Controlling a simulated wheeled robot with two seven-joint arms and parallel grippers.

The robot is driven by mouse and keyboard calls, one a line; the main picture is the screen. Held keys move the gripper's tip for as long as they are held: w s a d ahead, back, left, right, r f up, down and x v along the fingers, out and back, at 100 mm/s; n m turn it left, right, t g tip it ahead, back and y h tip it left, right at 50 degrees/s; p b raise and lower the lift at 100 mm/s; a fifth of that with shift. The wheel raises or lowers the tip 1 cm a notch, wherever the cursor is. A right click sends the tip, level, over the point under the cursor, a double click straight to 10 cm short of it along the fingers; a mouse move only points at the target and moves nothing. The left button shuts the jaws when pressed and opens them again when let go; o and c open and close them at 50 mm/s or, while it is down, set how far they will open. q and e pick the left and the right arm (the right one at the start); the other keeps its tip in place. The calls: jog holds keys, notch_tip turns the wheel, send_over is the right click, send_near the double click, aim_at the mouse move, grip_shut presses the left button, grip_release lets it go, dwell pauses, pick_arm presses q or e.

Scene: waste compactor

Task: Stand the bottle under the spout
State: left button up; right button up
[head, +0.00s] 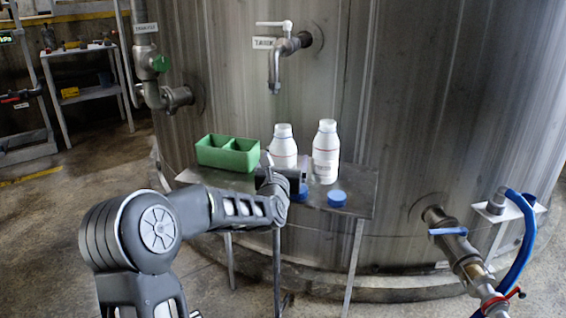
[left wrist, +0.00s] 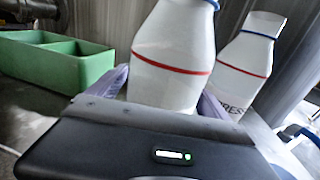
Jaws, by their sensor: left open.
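A white bottle with a red band (head: 284,148) stands upright on the small metal table, in front of the tank. It also shows large in the left wrist view (left wrist: 172,62), between the fingers of my left gripper (left wrist: 166,88), which is open around its lower part. I cannot tell whether either finger touches it. A second white bottle (head: 326,155) stands just to its right and shows behind it in the wrist view (left wrist: 242,65). The metal spout (head: 275,75) with a white handle sticks out of the tank above the left bottle. My right gripper is not in view.
A green divided tray (head: 228,153) sits at the table's left. Two blue caps, one at the front (head: 337,198) and one beside my gripper (head: 301,192), lie on the table (head: 358,190). A valve with a blue hose (head: 522,240) stands at the right.

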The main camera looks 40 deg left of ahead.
aim_at(285, 149)
pick_arm(q)
jog(key=shift+c, duration=0.4)
jog(key=c, duration=1.5)
jog(key=shift+r, duration=0.1)
jog(key=shift+r, duration=0.5)
jog(key=r, duration=0.1)
jog(key=r+p, duration=0.1)
jog(key=shift+s+r, duration=0.2)
jog(key=shift+r, duration=0.15)
jog(key=v, duration=0.9)
jog(key=p+v, duration=0.1)
jog(key=v, duration=0.7)
jog(key=shift+s+d+f, duration=0.2)
jog(key=shift+s, duration=0.1)
